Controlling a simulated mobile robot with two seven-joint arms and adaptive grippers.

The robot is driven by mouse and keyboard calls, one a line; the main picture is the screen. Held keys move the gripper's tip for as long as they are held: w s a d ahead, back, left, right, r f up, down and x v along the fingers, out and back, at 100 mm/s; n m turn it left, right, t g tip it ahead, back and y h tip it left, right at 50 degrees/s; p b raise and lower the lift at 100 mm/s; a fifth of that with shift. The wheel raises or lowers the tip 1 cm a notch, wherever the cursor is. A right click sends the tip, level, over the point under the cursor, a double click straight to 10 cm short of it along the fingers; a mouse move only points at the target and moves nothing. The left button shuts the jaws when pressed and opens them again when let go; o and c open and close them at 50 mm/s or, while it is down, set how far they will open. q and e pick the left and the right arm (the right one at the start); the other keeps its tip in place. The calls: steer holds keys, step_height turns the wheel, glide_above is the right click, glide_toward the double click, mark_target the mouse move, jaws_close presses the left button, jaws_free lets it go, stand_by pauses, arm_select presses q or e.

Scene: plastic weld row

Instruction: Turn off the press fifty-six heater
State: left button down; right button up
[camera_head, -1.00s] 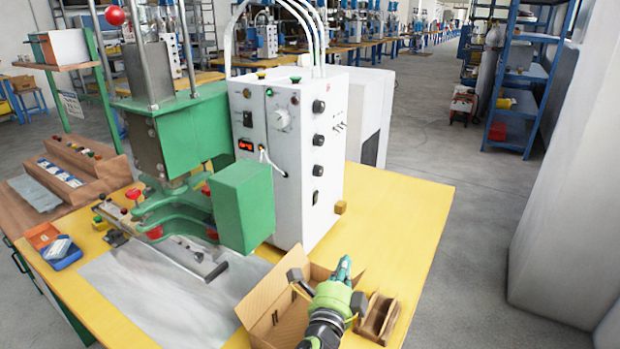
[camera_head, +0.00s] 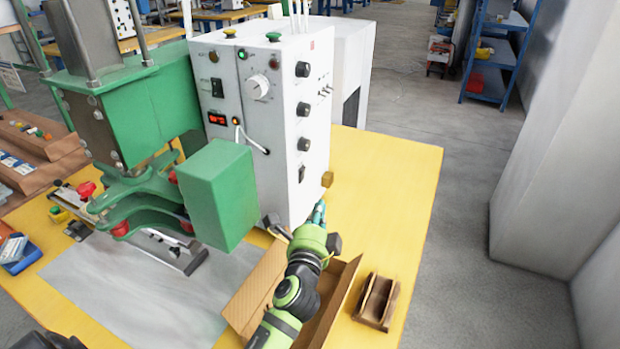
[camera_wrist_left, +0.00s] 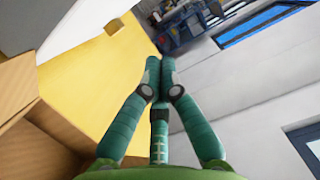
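The press has a green frame (camera_head: 130,105) and a white control box (camera_head: 265,140). The box's front carries a black rocker switch (camera_head: 217,87), a lit green lamp (camera_head: 242,54), a white dial (camera_head: 258,87) and a lit red display (camera_head: 217,119). Its right side carries several black knobs (camera_head: 303,109) and a low black switch (camera_head: 301,173). I cannot read which control is the heater's. My left gripper (camera_head: 320,212) appears just in front of the box's lower right side. Its teal fingers meet at the tips in the left wrist view (camera_wrist_left: 160,82), with nothing seen between them. My right gripper is out of view.
An open cardboard box (camera_head: 262,290) lies under my left arm. A small brown holder (camera_head: 376,302) stands to its right on the yellow table (camera_head: 385,190). A yellowish block (camera_head: 327,179) is at the control box's lower right corner.

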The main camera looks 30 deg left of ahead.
mark_target(303, 175)
arm_select(q)
steer(key=w+a+p, duration=0.2)
steer(key=w+a, duration=0.4)
steer(key=w, duration=0.2)
steer(key=shift+w+a+r, duration=0.2)
steer(key=shift+a+r, duration=0.15)
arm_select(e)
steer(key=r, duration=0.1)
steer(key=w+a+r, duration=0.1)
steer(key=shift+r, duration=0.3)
arm_select(q)
steer(key=shift+p, duration=0.3)
steer(key=shift+a+r+n+p, duration=0.25)
steer(key=shift+a+n+p, duration=0.25)
steer(key=shift+n+p, duration=0.25)
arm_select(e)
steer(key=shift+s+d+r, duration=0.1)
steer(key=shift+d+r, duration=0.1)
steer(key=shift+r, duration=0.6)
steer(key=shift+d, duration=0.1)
